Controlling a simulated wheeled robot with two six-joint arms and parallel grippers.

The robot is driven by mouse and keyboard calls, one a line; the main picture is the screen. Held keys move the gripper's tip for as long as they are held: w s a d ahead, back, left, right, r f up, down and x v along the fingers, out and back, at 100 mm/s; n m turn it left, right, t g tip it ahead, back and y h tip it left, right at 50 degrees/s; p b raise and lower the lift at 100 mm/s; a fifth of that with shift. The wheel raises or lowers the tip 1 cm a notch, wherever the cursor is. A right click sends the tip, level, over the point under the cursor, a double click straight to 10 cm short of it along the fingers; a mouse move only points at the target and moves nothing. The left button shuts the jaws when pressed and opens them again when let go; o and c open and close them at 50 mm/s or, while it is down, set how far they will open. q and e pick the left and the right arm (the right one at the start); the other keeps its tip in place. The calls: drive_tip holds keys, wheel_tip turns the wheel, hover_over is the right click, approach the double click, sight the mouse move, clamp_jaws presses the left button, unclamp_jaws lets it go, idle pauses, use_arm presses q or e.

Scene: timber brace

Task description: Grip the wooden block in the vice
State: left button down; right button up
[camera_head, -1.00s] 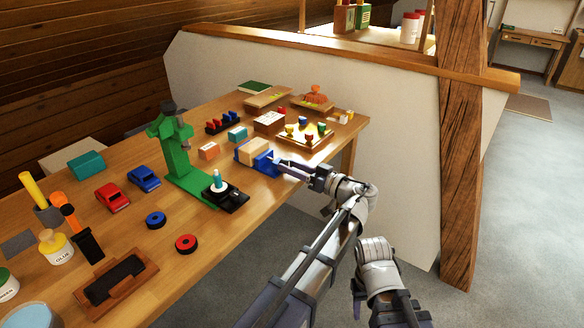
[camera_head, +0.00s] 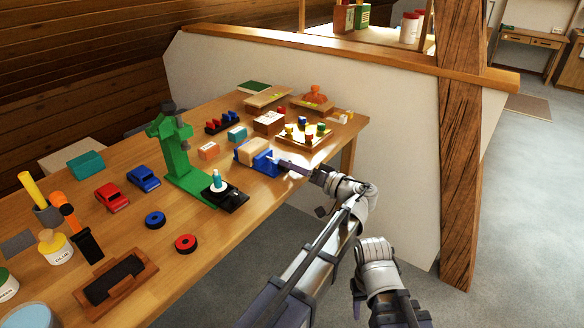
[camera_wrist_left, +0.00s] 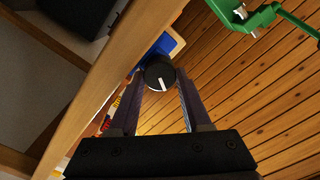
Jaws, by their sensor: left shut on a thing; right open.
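The blue vice (camera_head: 263,162) stands on the workbench near its right edge, with the pale wooden block (camera_head: 252,150) in it. The block's contact with both jaws is too small to tell. In the left wrist view, a round black knob (camera_wrist_left: 159,75) with a white line sits at the vice's near end, with part of the blue vice (camera_wrist_left: 163,46) behind it. My left gripper (camera_head: 283,163) reaches in from the right. Its fingers (camera_wrist_left: 160,84) are shut on the knob, one on each side. My right gripper (camera_head: 378,306) is low at the right, away from the bench, open and empty.
A green drill press (camera_head: 175,152) stands left of the vice, with a black base (camera_head: 233,200) before it. A tray of coloured pegs (camera_head: 306,135) and a small wooden box (camera_head: 268,122) lie behind the vice. The floor right of the bench is clear.

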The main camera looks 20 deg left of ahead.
use_arm(q)
drive_tip(key=shift+c, duration=1.8)
unclamp_jaws()
